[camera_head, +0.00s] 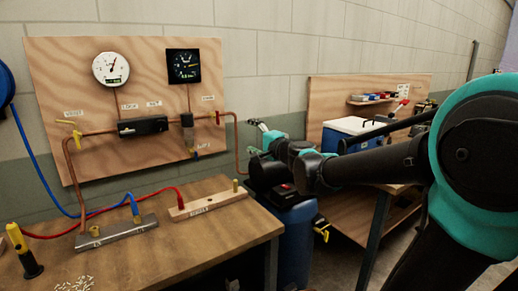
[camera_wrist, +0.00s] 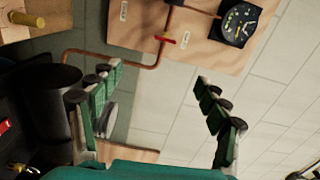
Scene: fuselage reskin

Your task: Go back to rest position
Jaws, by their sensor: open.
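My gripper shows in the head view (camera_head: 258,139) at the end of my arm, in front of the gap between the two wooden boards. In the wrist view (camera_wrist: 157,82) its two fingers are spread wide apart with nothing between them. Through the gap I see wall and part of the gauge board. The gripper touches nothing that I can see. My arm stretches from the right side of the head view towards the middle.
A wooden board (camera_head: 55,72) carries a white gauge (camera_head: 111,69), a black gauge (camera_head: 184,66) and copper pipe. The workbench (camera_head: 190,235) holds a metal manifold (camera_head: 118,232) and hoses. A blue barrel (camera_head: 295,245) stands below my arm. A cooler (camera_head: 349,130) sits on the right bench.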

